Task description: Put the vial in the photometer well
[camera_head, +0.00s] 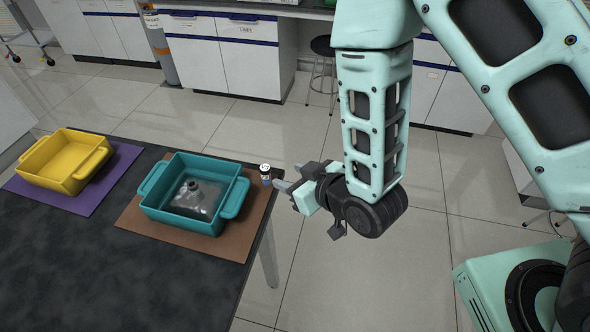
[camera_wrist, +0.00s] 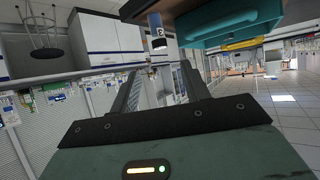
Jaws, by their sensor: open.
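A small vial (camera_head: 265,174) with a black-and-white cap and a bluish body stands upright by the table's right edge, just right of the teal tray. The upside-down wrist view shows the vial (camera_wrist: 157,38) beyond the fingertips, between their lines. My gripper (camera_head: 287,178) is open and empty, just right of the vial, with its fingers pointing towards it. The fingers (camera_wrist: 160,78) spread apart in the wrist view. I cannot make out a clear photometer well; a shiny, clear or silvery object with a dark round top (camera_head: 194,193) lies inside the teal tray.
The teal tray (camera_head: 172,217) sits on a brown mat (camera_head: 130,222). A yellow tray (camera_head: 48,177) sits on a purple mat (camera_head: 92,200) farther left. The dark tabletop (camera_head: 90,270) is clear in front. Cabinets (camera_head: 225,62) and a stool (camera_head: 322,48) stand behind, across open floor.

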